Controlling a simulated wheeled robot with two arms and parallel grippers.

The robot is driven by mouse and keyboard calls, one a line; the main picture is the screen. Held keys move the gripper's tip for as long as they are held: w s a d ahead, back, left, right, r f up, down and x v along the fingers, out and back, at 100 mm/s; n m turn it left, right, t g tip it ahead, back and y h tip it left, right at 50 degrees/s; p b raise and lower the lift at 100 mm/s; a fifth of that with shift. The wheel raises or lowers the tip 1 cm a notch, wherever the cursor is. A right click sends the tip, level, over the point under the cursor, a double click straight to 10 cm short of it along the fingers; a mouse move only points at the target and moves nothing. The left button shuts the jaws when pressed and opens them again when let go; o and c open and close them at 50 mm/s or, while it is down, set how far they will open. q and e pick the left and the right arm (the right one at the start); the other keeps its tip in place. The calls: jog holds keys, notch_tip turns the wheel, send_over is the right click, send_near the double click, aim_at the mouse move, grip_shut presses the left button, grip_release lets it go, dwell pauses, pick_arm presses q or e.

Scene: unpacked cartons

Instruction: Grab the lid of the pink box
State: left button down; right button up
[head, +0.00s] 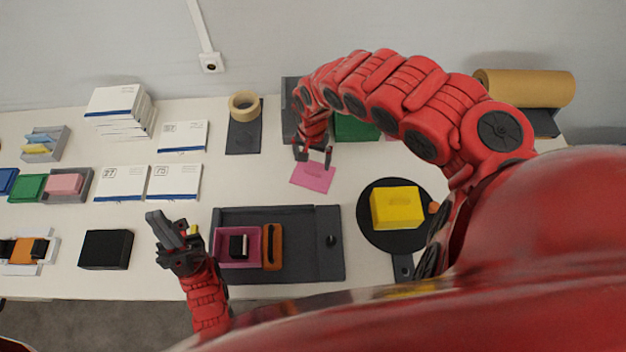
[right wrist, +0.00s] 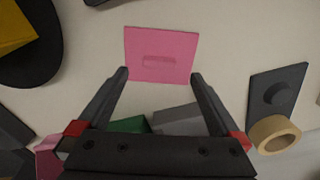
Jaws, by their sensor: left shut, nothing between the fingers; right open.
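The pink lid (head: 312,176) lies flat on the white table, a thin square plate with a small raised grip in its middle. In the right wrist view the lid (right wrist: 160,54) shows just beyond the fingertips. My right gripper (head: 313,155) is open and empty above the lid's far edge; its fingers (right wrist: 160,75) spread about as wide as the lid. The open pink box (head: 222,262) sits on a dark grey tray (head: 310,262) with a black and white item inside. My left gripper (head: 168,232) is shut and empty, left of the tray.
An orange-brown holder (head: 272,247) stands beside the pink box. A yellow box (head: 397,208) sits on a black round turntable (head: 378,240) to the right. A tape roll (head: 244,106) lies on a dark plate at the back. White cartons (head: 120,183) fill the left.

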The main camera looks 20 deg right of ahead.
aim_at(313, 170)
jog(key=shift+w+d+f, duration=0.1)
jog(key=shift+f, duration=1.55)
jog(key=shift+w+d+f, duration=0.1)
jog(key=shift+f, duration=1.55)
jog(key=c, duration=1.4)
